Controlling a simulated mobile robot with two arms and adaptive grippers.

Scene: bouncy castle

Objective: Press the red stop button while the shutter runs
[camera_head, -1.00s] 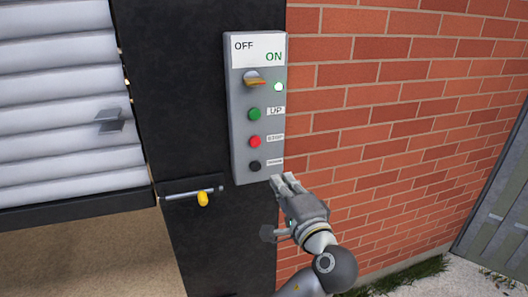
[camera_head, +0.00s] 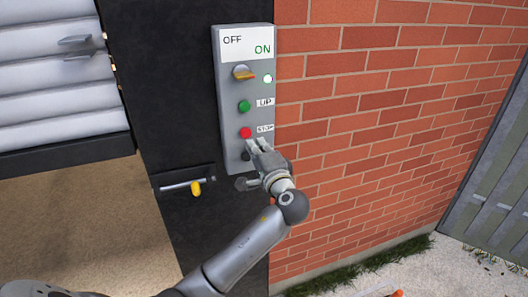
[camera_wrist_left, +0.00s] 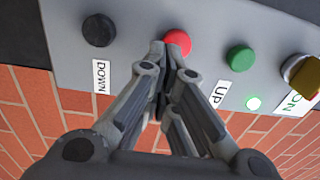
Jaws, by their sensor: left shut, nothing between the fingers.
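The red stop button (camera_head: 245,133) is on a grey control box (camera_head: 231,100), below the green up button (camera_head: 244,106). My left gripper (camera_head: 255,145) is shut and empty, its fingertips just below and right of the red button. In the left wrist view the fingertips (camera_wrist_left: 163,48) overlap the edge of the red button (camera_wrist_left: 178,42); I cannot tell whether they touch it. The black down button (camera_wrist_left: 99,30) shows to the left there. The slatted shutter (camera_head: 60,75) is at the left, with an opening below it. My right gripper is not in view.
The switch knob (camera_head: 243,72) sits beside a lit lamp (camera_head: 267,79). A bolt with a yellow knob (camera_head: 196,188) is on the black post below left of the box. A brick wall (camera_head: 390,110) lies to the right.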

